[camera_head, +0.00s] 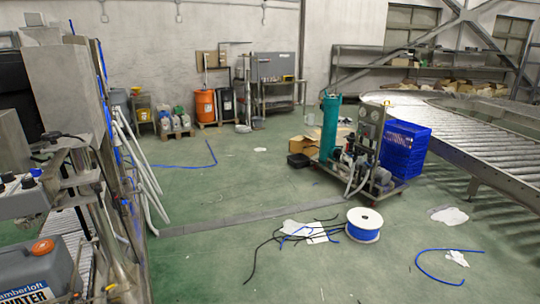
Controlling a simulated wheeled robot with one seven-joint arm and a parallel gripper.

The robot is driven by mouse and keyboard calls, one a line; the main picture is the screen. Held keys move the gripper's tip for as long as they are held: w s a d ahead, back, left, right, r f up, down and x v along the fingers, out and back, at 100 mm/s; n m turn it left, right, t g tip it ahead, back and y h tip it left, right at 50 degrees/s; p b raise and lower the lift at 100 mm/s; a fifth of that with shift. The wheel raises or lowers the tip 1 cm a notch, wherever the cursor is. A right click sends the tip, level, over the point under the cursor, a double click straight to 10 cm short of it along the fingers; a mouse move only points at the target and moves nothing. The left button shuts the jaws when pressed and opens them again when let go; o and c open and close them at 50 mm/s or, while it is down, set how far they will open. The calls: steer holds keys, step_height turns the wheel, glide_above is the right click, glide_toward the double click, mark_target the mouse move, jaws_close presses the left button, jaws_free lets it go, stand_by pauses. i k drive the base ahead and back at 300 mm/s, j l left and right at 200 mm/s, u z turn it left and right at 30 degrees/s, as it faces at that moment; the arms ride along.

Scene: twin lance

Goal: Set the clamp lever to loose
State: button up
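I cannot make out a clamp lever for certain. A tall grey metal machine (68,88) stands at the left edge. A dark handle-like part (62,137) sticks out on it, but I cannot tell if it is a lever or how it is set. Below it, a grey control box (25,200) carries small dark knobs and a blue one. My gripper is not in view.
A grey canister (40,278) with an orange cap stands at bottom left. Pale pipes (140,165) lean beside the machine. A blue-wound spool (363,226), loose hoses and a wheeled pump cart (352,150) stand on the green floor. A roller conveyor (470,140) is at right.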

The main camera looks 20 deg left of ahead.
mark_target(100, 199)
steer(key=i+j+u, duration=0.15)
steer(key=u, duration=0.25)
steer(key=i+u, duration=0.2)
steer(key=u, duration=0.2)
steer(key=i+u, duration=0.15)
steer(key=u, duration=0.25)
steer(key=i+u, duration=0.2)
steer(key=u, duration=0.2)
steer(key=i+u, duration=0.2)
steer(key=u, duration=0.2)
steer(key=i+j, duration=0.1)
steer(key=i, duration=0.2)
steer(key=i+j, duration=0.1)
steer(key=i, duration=0.2)
steer(key=u, duration=0.05)
